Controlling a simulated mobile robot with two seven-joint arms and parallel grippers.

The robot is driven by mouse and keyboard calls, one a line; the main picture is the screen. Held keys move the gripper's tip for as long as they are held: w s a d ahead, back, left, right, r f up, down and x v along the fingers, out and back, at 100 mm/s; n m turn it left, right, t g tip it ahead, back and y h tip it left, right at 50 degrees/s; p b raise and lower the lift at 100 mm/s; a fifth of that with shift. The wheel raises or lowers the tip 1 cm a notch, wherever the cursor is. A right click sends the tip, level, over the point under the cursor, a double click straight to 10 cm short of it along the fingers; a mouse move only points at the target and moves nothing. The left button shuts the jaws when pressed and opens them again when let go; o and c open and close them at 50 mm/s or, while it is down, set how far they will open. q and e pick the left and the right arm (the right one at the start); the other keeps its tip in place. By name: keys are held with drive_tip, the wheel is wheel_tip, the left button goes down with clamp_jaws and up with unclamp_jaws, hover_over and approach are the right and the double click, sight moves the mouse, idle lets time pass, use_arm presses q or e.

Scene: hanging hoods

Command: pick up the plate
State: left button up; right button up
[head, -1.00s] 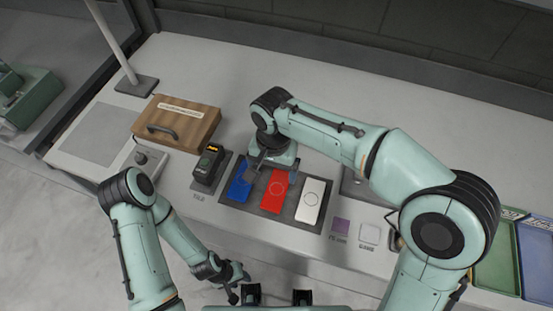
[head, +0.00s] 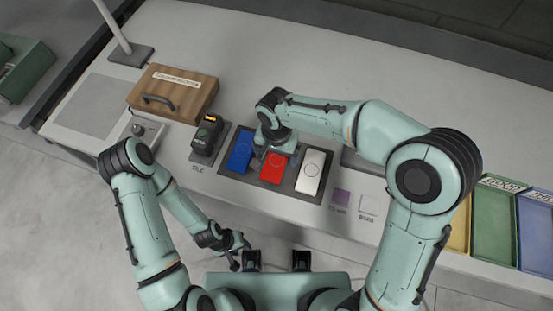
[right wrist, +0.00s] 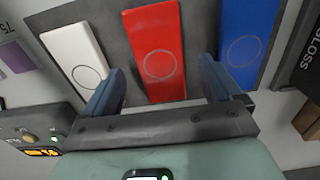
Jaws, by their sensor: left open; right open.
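Three flat plates lie side by side in a dark tray (head: 230,172) on the bench: a blue plate (head: 241,152), a red plate (head: 273,169) and a white plate (head: 310,172). Each bears a thin circle. My right gripper (head: 271,158) is over the red plate and hides its far part. In the right wrist view, its open fingers (right wrist: 162,82) stand either side of the red plate (right wrist: 155,45), with nothing between them gripped; I cannot tell the height gap. The white plate (right wrist: 75,58) and blue plate (right wrist: 243,42) flank it. My left gripper (head: 240,254) is open and empty, low before the bench.
A black device (head: 206,138) with a lit display stands left of the tray. A wooden case (head: 173,92) lies beyond it. A purple square (head: 341,197) and white square (head: 369,204) are to the right. Yellow, green (head: 496,225) and blue trays stand at far right. The back bench is clear.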

sight(277, 161)
wheel_tip(277, 161, down, 2)
drive_tip(key=shift+f, duration=0.15)
drive_tip(key=c, duration=1.2)
drive_tip(key=shift+c, duration=0.2)
